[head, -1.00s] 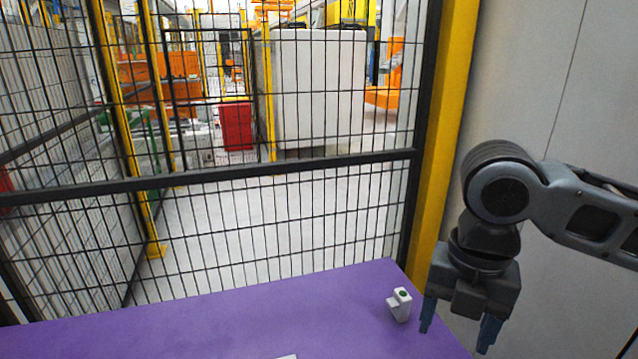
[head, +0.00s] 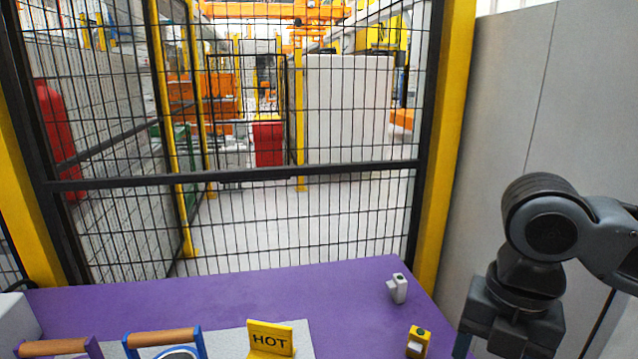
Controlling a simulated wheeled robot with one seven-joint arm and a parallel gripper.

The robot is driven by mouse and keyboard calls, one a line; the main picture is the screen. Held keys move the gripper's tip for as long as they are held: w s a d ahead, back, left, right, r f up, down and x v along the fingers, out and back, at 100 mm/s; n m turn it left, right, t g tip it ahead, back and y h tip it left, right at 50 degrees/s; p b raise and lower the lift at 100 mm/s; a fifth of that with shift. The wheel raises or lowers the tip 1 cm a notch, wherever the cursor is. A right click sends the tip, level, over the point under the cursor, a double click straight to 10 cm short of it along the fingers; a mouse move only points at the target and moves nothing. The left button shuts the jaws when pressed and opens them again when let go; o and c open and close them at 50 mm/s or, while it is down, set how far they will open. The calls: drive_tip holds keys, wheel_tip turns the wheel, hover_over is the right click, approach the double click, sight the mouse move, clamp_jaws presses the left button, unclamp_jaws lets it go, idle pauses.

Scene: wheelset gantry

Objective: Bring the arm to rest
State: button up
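My arm reaches in from the right side of the head view, and my gripper (head: 500,352) points down at the lower right, beside the right edge of the purple table. One finger shows at the bottom edge of the picture; the other fingertip is cut off or hidden. I cannot tell how far apart the fingers are. Nothing held can be seen in it.
On the purple table (head: 250,294) are a white block with a dark top (head: 397,289), a yellow block (head: 417,343), a yellow HOT sign (head: 271,339) and two wooden-handled things (head: 163,338) (head: 55,347). A mesh fence (head: 300,175) stands behind; a grey wall (head: 570,110) is at right.

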drive_tip(key=w+a+r+m+t+y, duration=0.1)
drive_tip(key=a+r+m+t+y, duration=0.25)
drive_tip(key=a, duration=0.55)
drive_tip(key=a+r+m+t+y, duration=0.25)
drive_tip(key=a+y, duration=0.25)
drive_tip(key=a, duration=0.4)
drive_tip(key=w+a+r+m+t+y, duration=0.1)
drive_tip(key=a+r+m+t+y, duration=0.15)
drive_tip(key=a+m+y, duration=0.4)
drive_tip(key=s+d+f+m+t+h, duration=0.8)
drive_tip(key=s+d+f+m+h, duration=0.35)
drive_tip(key=m, duration=0.45)
drive_tip(key=s+d+f+h, duration=0.1)
drive_tip(key=s+d, duration=0.3)
drive_tip(key=s, duration=0.3)
drive_tip(key=s+d+f+g+h, duration=0.1)
drive_tip(key=s+d, duration=0.3)
drive_tip(key=s, duration=0.4)
drive_tip(key=s+d+f+h, duration=0.1)
drive_tip(key=s+d, duration=0.3)
drive_tip(key=s, duration=0.3)
drive_tip(key=shift+s+d+m+g, duration=0.2)
drive_tip(key=shift+d+m+g, duration=0.15)
drive_tip(key=shift+d+m, duration=0.1)
drive_tip(key=shift+f+h, duration=0.1)
drive_tip(key=shift+h, duration=0.15)
